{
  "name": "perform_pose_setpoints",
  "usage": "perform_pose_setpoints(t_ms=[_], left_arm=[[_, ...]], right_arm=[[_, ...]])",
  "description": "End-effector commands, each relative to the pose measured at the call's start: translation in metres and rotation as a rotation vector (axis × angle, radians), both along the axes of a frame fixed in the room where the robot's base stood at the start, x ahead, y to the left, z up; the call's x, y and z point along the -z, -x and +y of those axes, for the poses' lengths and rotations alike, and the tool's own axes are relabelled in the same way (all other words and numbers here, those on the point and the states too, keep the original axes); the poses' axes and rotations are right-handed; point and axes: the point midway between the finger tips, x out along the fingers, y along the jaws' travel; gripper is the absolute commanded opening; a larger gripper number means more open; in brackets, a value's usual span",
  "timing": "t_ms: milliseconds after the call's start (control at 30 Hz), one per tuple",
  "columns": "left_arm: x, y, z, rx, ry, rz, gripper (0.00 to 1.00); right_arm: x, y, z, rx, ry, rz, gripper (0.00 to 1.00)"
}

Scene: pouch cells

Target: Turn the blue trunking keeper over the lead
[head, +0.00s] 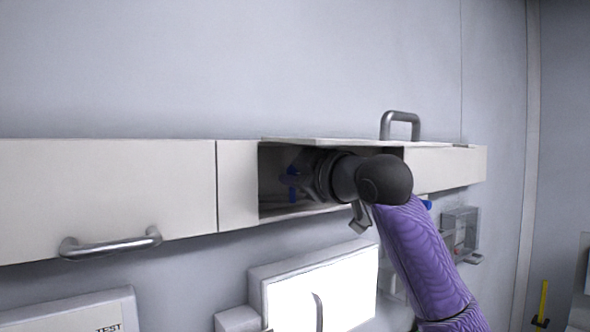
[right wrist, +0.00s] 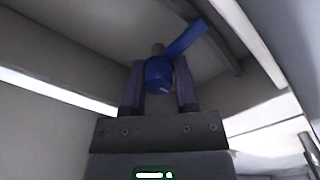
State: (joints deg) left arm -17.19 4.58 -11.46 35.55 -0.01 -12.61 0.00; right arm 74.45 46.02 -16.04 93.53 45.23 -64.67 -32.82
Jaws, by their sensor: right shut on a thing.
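The blue keeper (right wrist: 160,74) shows in the right wrist view as a round blue knob with a flat blue tab pointing to the upper right. My right gripper (right wrist: 160,84) is shut on the knob, one finger on each side. In the head view the right gripper (head: 303,172) reaches into the open trunking compartment (head: 238,185), and a little blue of the keeper (head: 292,182) shows at its tip. A dark curved band (right wrist: 222,45) passes behind the tab; I cannot tell whether it is the lead. My left gripper is not in view.
A raised flap with a grey handle (head: 400,118) lies above the opening, close over my right wrist. A closed cover with a handle (head: 110,243) is at the left. Below are a bright panel (head: 320,290) and a clear box (head: 460,228).

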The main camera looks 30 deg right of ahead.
Motion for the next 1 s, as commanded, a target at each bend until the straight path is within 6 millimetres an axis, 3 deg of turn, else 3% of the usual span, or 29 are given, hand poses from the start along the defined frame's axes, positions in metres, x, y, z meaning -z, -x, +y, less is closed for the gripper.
perform_pose_setpoints(t_ms=[333,367,500,833,1000], left_arm=[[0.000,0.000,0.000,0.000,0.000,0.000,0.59],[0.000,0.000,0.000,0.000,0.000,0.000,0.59],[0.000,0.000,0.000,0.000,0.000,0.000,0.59],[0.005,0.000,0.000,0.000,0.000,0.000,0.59],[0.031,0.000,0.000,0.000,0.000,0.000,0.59]], right_arm=[[0.004,-0.001,-0.001,0.004,0.005,0.012,0.00],[0.004,-0.001,-0.001,0.004,0.005,0.012,0.39],[0.003,-0.001,-0.001,0.003,0.004,0.010,0.69],[0.003,0.005,-0.001,0.002,0.002,0.003,0.70],[0.008,0.044,-0.005,0.005,0.005,0.000,0.70]])
